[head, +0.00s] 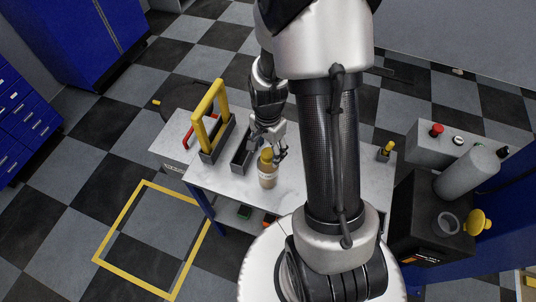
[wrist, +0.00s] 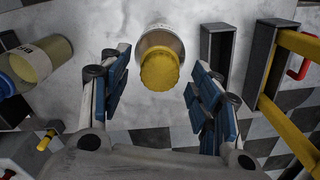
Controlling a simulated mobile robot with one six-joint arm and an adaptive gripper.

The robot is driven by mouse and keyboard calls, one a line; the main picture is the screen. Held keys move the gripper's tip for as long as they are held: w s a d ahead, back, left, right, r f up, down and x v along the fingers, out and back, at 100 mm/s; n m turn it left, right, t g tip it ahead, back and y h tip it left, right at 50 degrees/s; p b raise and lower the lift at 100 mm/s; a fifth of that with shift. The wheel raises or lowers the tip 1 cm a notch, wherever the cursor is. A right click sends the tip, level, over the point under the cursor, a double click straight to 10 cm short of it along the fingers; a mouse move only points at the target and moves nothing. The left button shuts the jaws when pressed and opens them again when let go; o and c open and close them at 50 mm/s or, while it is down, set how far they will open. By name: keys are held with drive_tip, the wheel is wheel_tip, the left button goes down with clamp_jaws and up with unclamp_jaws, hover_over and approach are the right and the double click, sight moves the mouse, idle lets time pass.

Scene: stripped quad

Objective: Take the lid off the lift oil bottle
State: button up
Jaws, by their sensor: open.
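A bottle with a pale tan body (head: 267,178) stands upright on the light table, with a yellow lid (head: 267,157) on it. In the wrist view the same yellow lid (wrist: 160,71) is near the middle, with the bottle body (wrist: 163,42) behind it. My gripper (head: 266,149) is just above and behind the bottle in the head view. In the wrist view my gripper (wrist: 158,65) is open, with a blue-padded finger on each side of the lid and visible gaps. A second, labelled bottle (wrist: 42,60) shows at the left. Which bottle holds lift oil I cannot read.
A narrow grey open-topped holder (head: 240,160) stands left of the bottle. Beyond it are a yellow-handled frame (head: 222,91) and a red handle (wrist: 303,68). A small yellow-topped item (head: 386,149) is at the table's right end. My arm hides the table's right middle.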

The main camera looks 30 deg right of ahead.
drive_tip(key=shift+f, duration=0.4)
drive_tip(key=shift+c, duration=0.2)
drive_tip(key=c, duration=0.8)
drive_tip(key=shift+r, duration=0.2)
